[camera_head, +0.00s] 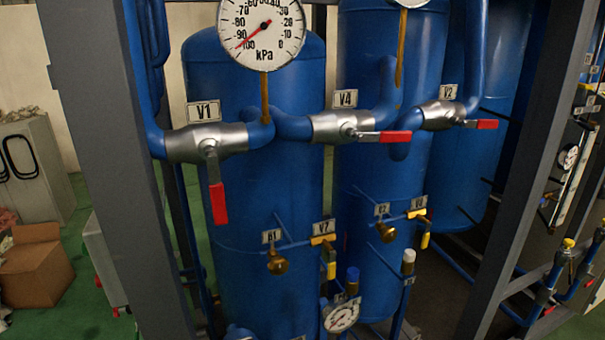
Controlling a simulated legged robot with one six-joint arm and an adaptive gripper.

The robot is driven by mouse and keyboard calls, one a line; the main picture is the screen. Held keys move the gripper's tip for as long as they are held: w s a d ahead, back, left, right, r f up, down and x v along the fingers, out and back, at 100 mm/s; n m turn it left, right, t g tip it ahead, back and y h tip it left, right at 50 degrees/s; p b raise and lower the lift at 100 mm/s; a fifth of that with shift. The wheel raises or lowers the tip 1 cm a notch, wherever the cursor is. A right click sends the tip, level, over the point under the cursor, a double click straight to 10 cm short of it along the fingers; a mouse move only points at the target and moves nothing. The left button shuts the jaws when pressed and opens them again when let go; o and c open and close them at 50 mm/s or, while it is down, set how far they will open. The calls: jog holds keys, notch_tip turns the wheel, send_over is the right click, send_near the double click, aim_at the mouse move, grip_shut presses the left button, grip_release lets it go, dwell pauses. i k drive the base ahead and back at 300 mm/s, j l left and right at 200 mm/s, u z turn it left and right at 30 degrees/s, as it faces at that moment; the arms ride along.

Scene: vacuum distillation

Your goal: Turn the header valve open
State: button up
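Three silver valves with red-tipped handles sit on the blue header pipe: V1 (208,142), V4 (341,126) and V2 (441,115). The V1 handle (217,200) hangs down, across its pipe. The V4 handle (392,137) points right, roughly along its pipe. The V2 handle (485,124) also points right, roughly along its pipe. Which of them is the header valve the task names, I cannot tell from the picture. My gripper is not in view.
A pressure gauge (262,32) stands above V1. Blue tanks (250,200) rise behind the pipes. Grey frame posts (110,140) flank the valves. Small yellow valves (324,240) sit lower down. A cardboard box (38,265) lies on the green floor at left.

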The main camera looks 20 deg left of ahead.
aim_at(216, 187)
jog(key=k+j+u, duration=0.1)
jog(key=j+u, duration=0.85)
jog(key=j, duration=0.15)
jog(key=k+j+z, duration=0.1)
jog(key=k, duration=0.3)
